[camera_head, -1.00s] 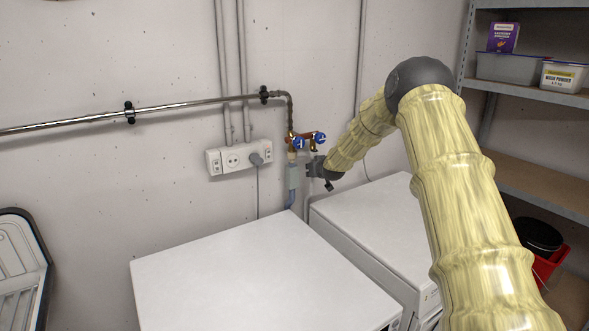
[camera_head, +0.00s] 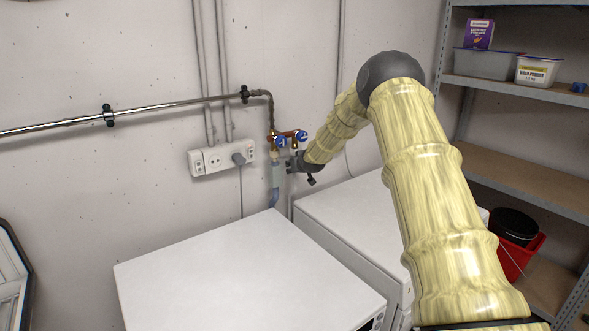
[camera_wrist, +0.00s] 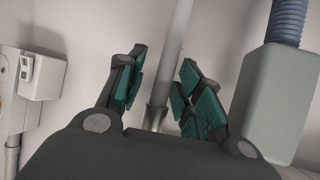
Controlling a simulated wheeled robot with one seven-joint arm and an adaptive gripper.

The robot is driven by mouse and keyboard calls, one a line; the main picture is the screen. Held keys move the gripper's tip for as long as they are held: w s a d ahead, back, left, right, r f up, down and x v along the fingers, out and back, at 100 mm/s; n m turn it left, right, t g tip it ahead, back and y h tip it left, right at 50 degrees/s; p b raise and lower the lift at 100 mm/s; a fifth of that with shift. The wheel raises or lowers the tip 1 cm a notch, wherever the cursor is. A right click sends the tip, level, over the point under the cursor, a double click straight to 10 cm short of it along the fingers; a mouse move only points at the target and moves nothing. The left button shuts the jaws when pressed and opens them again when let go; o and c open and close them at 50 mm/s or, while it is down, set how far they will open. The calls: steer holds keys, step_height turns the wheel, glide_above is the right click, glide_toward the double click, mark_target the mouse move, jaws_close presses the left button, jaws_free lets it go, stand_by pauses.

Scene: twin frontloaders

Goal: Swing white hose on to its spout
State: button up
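My gripper (camera_head: 290,164) is at the wall just below the taps, right of a grey box on the blue hose. In the wrist view, its two green-padded fingers (camera_wrist: 162,88) are apart. The pale white hose (camera_wrist: 172,55) runs between them, with a collar at its lower end. A gap shows between the left finger and the hose; contact on the right is unclear. In the head view, the hose is mostly hidden by my gripper. Two brass spouts with blue handles sit above, the left one (camera_head: 281,141) and the right one (camera_head: 301,136).
The grey box (camera_wrist: 276,105) with its blue hose (camera_wrist: 288,20) is close right of my fingers in the wrist view. A wall socket (camera_head: 208,161) is left of the taps. Two white machines, left (camera_head: 240,275) and right (camera_head: 345,215), stand below. Shelves (camera_head: 530,180) are at right.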

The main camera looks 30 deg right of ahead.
steer(key=shift+w+a+f, duration=0.1)
stand_by(0.3)
steer(key=v, duration=1.2)
stand_by(0.6)
